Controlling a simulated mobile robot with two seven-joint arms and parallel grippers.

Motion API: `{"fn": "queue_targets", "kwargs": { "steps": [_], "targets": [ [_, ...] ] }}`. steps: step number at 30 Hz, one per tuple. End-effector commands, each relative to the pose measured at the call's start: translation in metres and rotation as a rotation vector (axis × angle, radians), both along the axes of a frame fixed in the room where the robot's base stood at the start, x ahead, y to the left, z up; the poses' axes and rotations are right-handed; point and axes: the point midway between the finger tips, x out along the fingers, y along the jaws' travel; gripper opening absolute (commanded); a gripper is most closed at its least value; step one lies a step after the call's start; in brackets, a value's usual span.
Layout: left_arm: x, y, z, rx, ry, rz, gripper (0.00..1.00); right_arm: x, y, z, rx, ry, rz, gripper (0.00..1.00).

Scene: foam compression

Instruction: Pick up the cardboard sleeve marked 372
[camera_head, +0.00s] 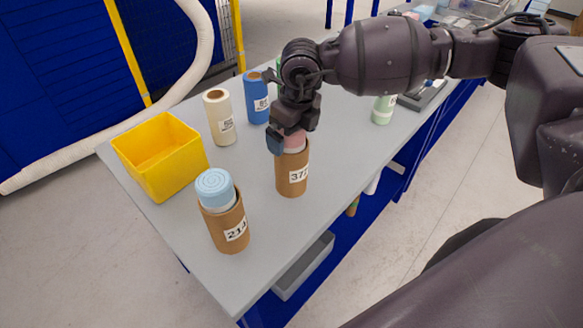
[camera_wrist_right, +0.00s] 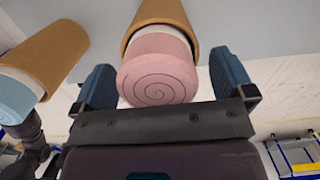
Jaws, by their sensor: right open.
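The brown cardboard sleeve (camera_head: 291,178) stands upright on the table; its white label starts with 37, and the last digit is hard to read. A pink foam roll (camera_head: 294,144) sticks out of its top. My right gripper (camera_head: 292,138) is at the sleeve's top end, pointing down. In the right wrist view the sleeve (camera_wrist_right: 162,14) and the pink roll's spiral end (camera_wrist_right: 158,80) lie between the two blue fingers. The right gripper (camera_wrist_right: 164,80) is open, with gaps on both sides of the roll.
Another cardboard sleeve (camera_head: 228,228) with a light blue foam roll (camera_head: 214,186) stands at front left. A yellow bin (camera_head: 160,160), a cream roll (camera_head: 218,118) and a blue roll (camera_head: 256,98) stand behind. A pale green roll (camera_head: 383,108) is at right. The table's front edge is close.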

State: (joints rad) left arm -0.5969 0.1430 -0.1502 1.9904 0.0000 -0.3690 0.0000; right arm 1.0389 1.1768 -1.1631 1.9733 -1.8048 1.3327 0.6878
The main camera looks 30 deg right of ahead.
Motion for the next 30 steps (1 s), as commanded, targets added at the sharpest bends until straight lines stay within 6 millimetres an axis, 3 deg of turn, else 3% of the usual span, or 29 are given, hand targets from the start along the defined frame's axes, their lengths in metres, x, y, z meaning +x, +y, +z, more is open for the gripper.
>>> {"fn": "queue_targets", "kwargs": {
  "steps": [4, 12, 23, 30],
  "targets": [
    [0.001, 0.000, 0.002, 0.000, -0.002, 0.000, 1.00, 0.002, 0.000, -0.014, 0.000, 0.000, -0.001, 1.00],
    [0.000, 0.000, 0.002, 0.000, -0.001, 0.000, 1.00, 0.002, 0.000, -0.016, 0.000, 0.000, 0.000, 1.00],
    [-0.004, 0.001, -0.001, 0.000, 0.008, 0.003, 1.00, 0.002, 0.000, -0.016, 0.000, -0.001, 0.000, 0.46],
    [-0.005, 0.001, -0.001, 0.000, 0.009, 0.004, 1.00, 0.002, 0.001, -0.015, 0.001, -0.002, 0.000, 0.45]
  ]
}}
